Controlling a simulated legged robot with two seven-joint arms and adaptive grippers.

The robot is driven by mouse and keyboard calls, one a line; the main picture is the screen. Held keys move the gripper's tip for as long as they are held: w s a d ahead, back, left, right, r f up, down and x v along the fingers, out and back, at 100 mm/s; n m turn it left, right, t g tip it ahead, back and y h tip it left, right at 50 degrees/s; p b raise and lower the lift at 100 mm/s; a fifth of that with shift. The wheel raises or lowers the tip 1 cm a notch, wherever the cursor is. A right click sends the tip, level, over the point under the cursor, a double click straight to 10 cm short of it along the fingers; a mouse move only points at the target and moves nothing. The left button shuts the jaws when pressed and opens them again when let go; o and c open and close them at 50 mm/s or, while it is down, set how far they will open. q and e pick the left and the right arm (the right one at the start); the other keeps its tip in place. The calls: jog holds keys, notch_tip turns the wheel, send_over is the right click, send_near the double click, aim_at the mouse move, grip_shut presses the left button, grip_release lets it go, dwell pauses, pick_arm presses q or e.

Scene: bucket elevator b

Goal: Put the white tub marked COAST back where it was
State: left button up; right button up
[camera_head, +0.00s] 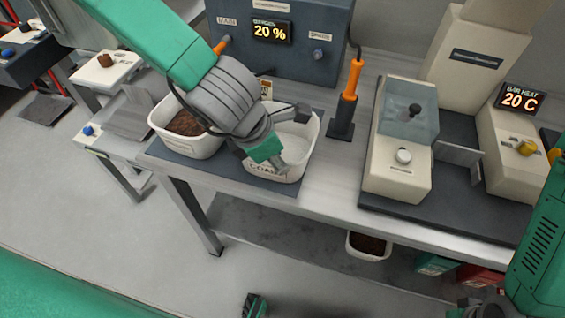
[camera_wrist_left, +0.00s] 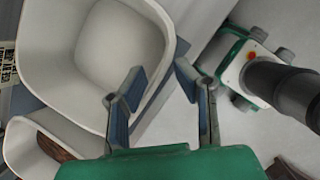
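The white tub marked COAST (camera_head: 296,157) stands on a dark mat on the bench, its label partly hidden by my left gripper. Its inside looks pale. My left gripper (camera_head: 277,139) is over this tub, pointing down at its front rim. In the left wrist view the gripper (camera_wrist_left: 160,72) is open, with the tub's wall (camera_wrist_left: 160,25) near and partly between its fingers; I cannot tell whether they touch it. A second white tub (camera_head: 180,147) with brown contents stands just to the left. My right arm shows at the right edge; a dark green part at the bottom may be its gripper.
Behind the tubs is a grey-blue cabinet (camera_head: 312,60) reading 20 %. An orange-handled tool (camera_head: 350,80) stands in a dark holder. A cream machine (camera_head: 400,150) stands to the right. A tub of brown material (camera_head: 368,246) sits on the lower shelf.

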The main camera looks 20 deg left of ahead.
pick_arm(q)
jog(key=shift+p+v, duration=0.35)
jog(key=shift+v, duration=1.95)
